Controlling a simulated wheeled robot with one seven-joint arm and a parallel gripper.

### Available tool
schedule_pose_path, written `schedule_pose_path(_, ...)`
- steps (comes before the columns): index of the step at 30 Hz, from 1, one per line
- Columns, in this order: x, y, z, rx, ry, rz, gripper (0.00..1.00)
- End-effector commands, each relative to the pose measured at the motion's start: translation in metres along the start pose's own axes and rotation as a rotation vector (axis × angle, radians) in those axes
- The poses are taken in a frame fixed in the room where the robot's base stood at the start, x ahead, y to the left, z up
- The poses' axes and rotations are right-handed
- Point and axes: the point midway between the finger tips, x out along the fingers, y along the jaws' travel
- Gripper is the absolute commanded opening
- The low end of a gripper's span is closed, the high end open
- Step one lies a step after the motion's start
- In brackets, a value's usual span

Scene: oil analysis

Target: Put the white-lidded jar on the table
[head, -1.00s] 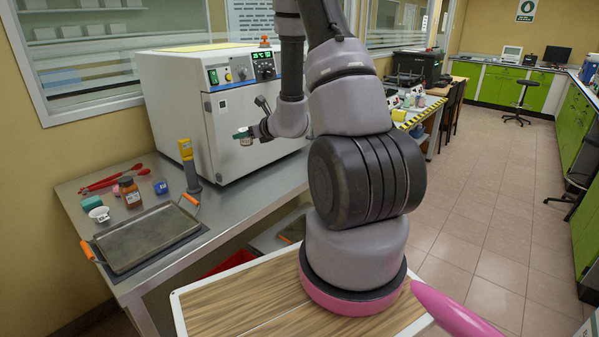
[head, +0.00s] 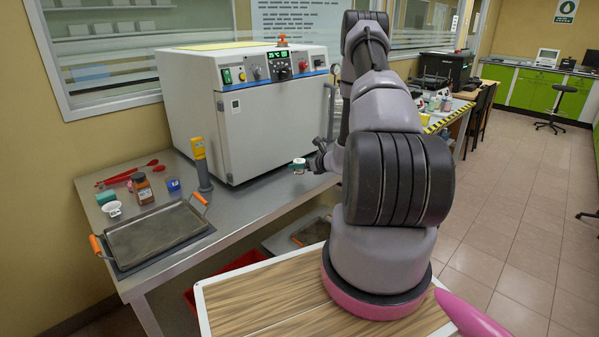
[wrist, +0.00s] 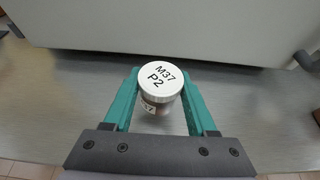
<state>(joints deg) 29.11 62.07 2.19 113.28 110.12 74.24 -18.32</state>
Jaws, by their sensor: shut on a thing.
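The white-lidded jar (wrist: 161,82) is in my gripper (wrist: 160,100), between its two green fingers in the wrist view. Its lid is marked "M37 P2", and part of a label shows on its side. In the head view the small jar (head: 298,163) shows at the tip of my gripper (head: 306,166), in front of the white oven. The jar looks upright. The steel table (head: 240,209) lies below it. I cannot tell for sure whether the jar's base touches the table.
A large white oven (head: 255,115) stands at the back of the table. At the left are a metal tray (head: 157,238) with orange handles, a brown bottle (head: 143,189), a blue cup (head: 173,184) and a yellow-topped tool (head: 202,165). The table between tray and gripper is clear.

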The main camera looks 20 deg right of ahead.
Motion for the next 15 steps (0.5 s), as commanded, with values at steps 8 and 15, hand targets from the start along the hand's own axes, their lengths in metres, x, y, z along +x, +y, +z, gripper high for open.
schedule_pose_path(8,0.011,0.001,-0.026,0.000,0.000,0.000,0.01)
schedule_pose_path(15,0.011,0.001,-0.028,0.000,0.001,0.001,0.01)
